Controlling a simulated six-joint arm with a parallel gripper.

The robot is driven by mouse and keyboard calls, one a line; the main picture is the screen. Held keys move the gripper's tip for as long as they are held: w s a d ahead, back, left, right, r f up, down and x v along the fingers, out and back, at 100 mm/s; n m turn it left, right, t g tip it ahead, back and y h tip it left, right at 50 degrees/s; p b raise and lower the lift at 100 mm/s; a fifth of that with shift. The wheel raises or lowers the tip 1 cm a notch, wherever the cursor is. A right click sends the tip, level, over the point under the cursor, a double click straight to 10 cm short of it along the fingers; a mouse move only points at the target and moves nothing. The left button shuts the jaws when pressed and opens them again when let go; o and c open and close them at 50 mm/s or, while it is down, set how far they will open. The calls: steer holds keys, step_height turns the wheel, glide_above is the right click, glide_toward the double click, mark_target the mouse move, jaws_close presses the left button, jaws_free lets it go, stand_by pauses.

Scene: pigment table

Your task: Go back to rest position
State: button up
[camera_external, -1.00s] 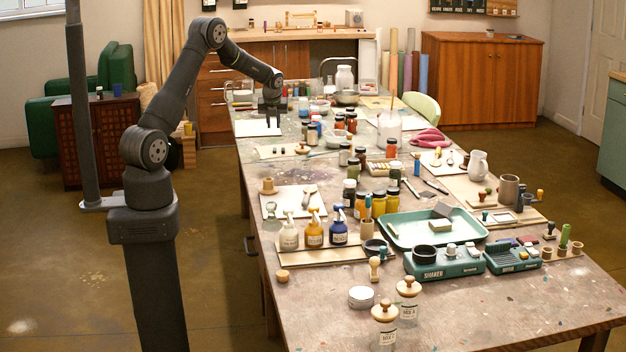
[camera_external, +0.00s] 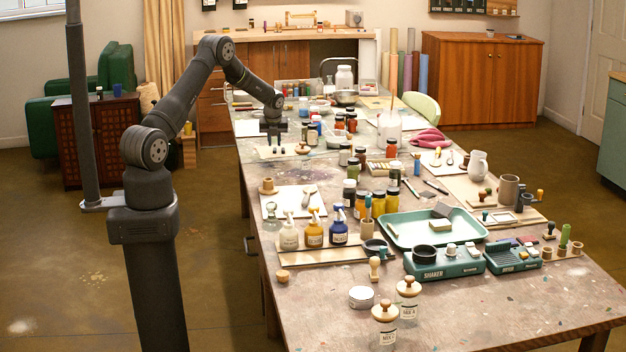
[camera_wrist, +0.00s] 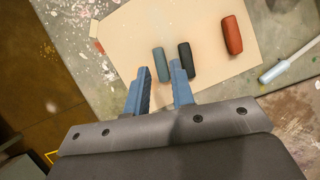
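My gripper (camera_external: 273,145) hangs from my arm over the far left part of the table, pointing down. In the wrist view, my two blue fingers (camera_wrist: 157,77) stand apart with nothing between them, so it is open. Beyond the fingertips lie a grey-blue stick (camera_wrist: 161,65) and a black stick (camera_wrist: 186,60) on a pale sheet (camera_wrist: 140,38). A red stick (camera_wrist: 232,35) lies farther right on the same sheet. How high the fingertips are above the sheet is hard to tell.
The long table (camera_external: 470,305) is crowded with jars, bottles and trays. A glass jar (camera_external: 389,128) and several small paint jars stand right of my gripper. The wrist view shows a white-tipped tool (camera_wrist: 284,66) at right. Open floor (camera_external: 215,235) lies left of the table.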

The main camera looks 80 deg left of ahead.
steer(key=shift+r, duration=0.25)
